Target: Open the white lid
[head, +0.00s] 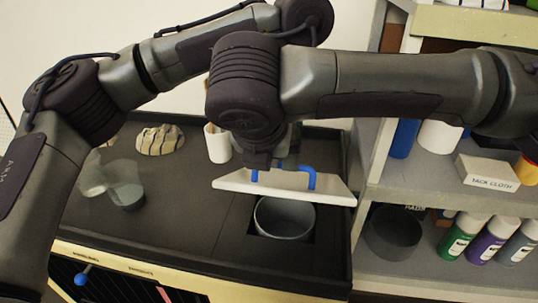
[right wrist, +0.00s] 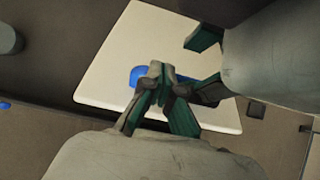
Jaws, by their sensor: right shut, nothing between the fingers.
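The white lid (head: 285,186) is a flat plate with a blue handle (head: 311,178). In the head view it stands clear of the front of a square opening, apparently raised, with a grey bucket (head: 284,218) visible below. In the right wrist view, the lid (right wrist: 120,65) lies beyond my right gripper (right wrist: 160,75), whose fingers are shut and empty beside the blue handle (right wrist: 137,75). My left gripper (right wrist: 228,72) is over the lid's right part, its green-padded fingers spread apart. In the head view the arms hide most of both grippers.
The black counter (head: 190,215) holds a striped cloth (head: 160,140), a white cup (head: 217,143) and a clear container (head: 125,185) on the left. Grey shelves (head: 420,185) with bottles (head: 487,238) and a box (head: 487,172) stand close on the right.

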